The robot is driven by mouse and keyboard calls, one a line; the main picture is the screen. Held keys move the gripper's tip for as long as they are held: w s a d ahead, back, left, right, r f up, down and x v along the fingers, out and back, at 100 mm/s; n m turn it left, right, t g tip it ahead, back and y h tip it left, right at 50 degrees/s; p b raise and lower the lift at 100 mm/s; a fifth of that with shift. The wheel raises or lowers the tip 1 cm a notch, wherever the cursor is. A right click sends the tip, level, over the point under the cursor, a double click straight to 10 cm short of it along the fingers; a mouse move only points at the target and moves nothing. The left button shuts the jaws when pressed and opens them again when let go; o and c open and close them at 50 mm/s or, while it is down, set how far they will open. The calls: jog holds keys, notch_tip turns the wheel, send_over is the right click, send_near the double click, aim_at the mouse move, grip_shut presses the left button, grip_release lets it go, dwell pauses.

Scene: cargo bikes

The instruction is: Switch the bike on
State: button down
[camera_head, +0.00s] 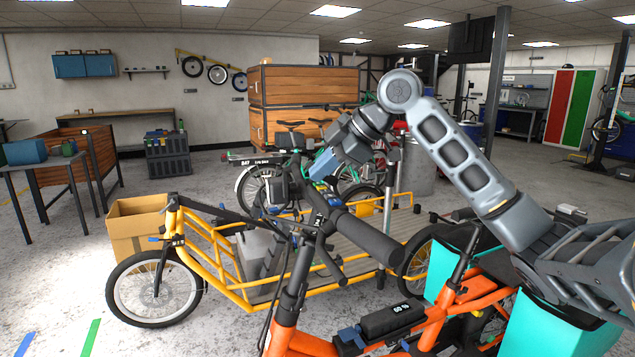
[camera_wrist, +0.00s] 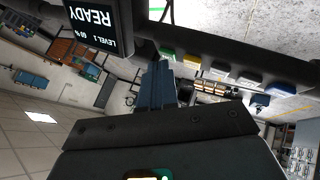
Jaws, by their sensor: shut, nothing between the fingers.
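The orange bike (camera_head: 440,318) stands in the foreground, its dark handlebar (camera_head: 365,235) reaching toward me. In the wrist view, turned over, a black display (camera_wrist: 100,22) is lit and reads READY, LEVEL 1 and 60 %. In the head view, my gripper (camera_head: 320,168) is above the handlebar.
A yellow cargo bike (camera_head: 230,265) with a long flat bed stands behind the orange bike, a cardboard box (camera_head: 135,228) beside its front wheel. More bikes and wooden crates (camera_head: 300,88) stand farther back. A table (camera_head: 45,162) is at left.

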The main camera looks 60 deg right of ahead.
aim_at(321, 183)
jog(key=shift+r+p, duration=0.3)
jog(key=shift+r, duration=0.2)
jog(key=shift+r, duration=0.1)
jog(key=shift+w+d+r+p, duration=0.1)
jog(key=shift+r+p, duration=1)
jog(key=shift+r, duration=0.4)
jog(key=shift+w+d+r+p, duration=0.1)
jog(key=shift+r+p, duration=0.95)
jog(key=shift+r, duration=0.4)
